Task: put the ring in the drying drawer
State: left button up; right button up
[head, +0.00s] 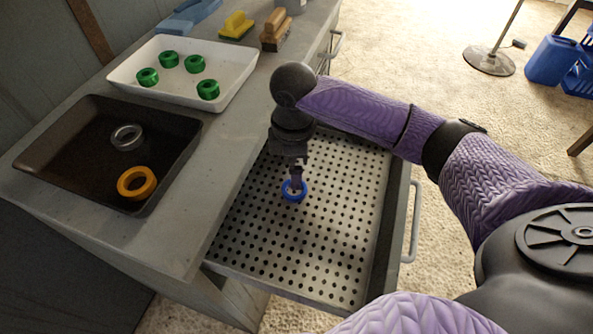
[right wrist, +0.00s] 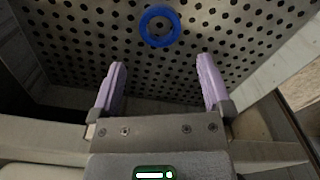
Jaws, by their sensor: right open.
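A blue ring (head: 293,191) lies on the perforated floor of the open drying drawer (head: 290,258). In the right wrist view the blue ring (right wrist: 160,26) lies flat on the holes, beyond the fingertips and midway between them. My right gripper (head: 297,181) is over the drawer, just above the ring in the head view. In the right wrist view my right gripper (right wrist: 160,75) is open, with nothing between its purple fingers. My left gripper is not in view.
A dark tray (head: 75,165) on the counter holds a grey ring (head: 127,137) and an orange ring (head: 137,183). A white tray (head: 215,62) holds several green rings (head: 195,63). Brushes (head: 276,32) stand behind it. The drawer floor around the blue ring is clear.

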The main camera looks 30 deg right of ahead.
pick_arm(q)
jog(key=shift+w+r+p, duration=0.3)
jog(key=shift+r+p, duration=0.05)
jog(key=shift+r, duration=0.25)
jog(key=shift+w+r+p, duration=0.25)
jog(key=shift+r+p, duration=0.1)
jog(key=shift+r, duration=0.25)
pick_arm(e)
notch_tip(320, 180, up, 5)
jog(key=shift+f, duration=0.1)
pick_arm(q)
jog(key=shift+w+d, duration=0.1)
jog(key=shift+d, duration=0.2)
